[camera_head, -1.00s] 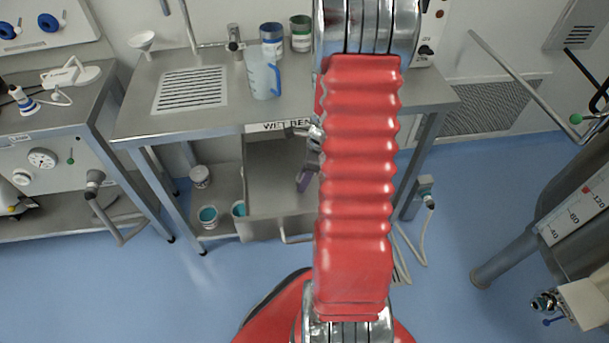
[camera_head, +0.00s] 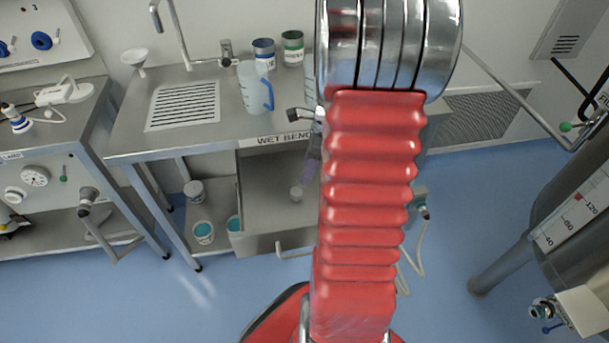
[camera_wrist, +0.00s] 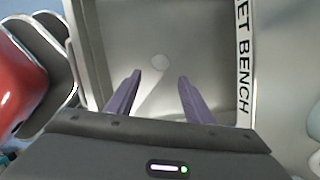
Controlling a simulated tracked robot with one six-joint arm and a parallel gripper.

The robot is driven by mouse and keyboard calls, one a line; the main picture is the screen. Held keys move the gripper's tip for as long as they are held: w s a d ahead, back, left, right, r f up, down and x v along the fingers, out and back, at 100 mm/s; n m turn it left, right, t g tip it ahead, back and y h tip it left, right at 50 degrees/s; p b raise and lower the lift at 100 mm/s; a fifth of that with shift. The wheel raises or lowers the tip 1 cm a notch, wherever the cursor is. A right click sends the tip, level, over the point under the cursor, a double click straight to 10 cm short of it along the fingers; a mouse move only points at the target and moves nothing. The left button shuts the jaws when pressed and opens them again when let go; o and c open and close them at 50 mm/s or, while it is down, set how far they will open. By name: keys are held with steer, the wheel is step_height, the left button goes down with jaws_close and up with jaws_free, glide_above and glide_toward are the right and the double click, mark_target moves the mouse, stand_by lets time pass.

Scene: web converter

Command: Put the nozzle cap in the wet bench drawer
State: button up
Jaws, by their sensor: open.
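The wet bench drawer (camera_head: 262,190) is pulled open below the bench top, with the WET BENCH label above it. In the head view my gripper (camera_head: 312,168) is above the drawer, partly hidden by my red arm.
A measuring jug (camera_head: 252,90), a blue-labelled can (camera_head: 263,54) and a green-labelled can (camera_head: 292,48) stand on the bench top. Small pots, one of them white and teal (camera_head: 203,232), stand on the lower shelf left of the drawer. Floor in front is clear.

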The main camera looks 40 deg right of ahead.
steer(key=shift+s+d+r, duration=0.1)
steer(key=shift+s+r, duration=0.05)
steer(key=shift+r, duration=0.45)
stand_by(0.3)
steer(key=w+a+r+n, duration=0.2)
steer(key=a+r+n, duration=0.5)
steer(key=a, duration=0.1)
steer(key=s+a+r+n+t, duration=0.1)
steer(key=s+a+r+n, duration=0.2)
steer(key=a+n, duration=0.4)
steer(key=s+a+r+n+t+h, duration=0.1)
steer(key=s+a+r+n, duration=0.2)
steer(key=a+r+n, duration=0.2)
steer(key=s+a+r+n+t, duration=0.1)
steer(key=s+a+r+n, duration=0.2)
steer(key=a+n, duration=0.6)
steer(key=shift+a+r+h, duration=0.25)
steer(key=shift+r+h, duration=0.15)
steer(key=shift+r, duration=0.15)
steer(key=shift+c, duration=0.6)
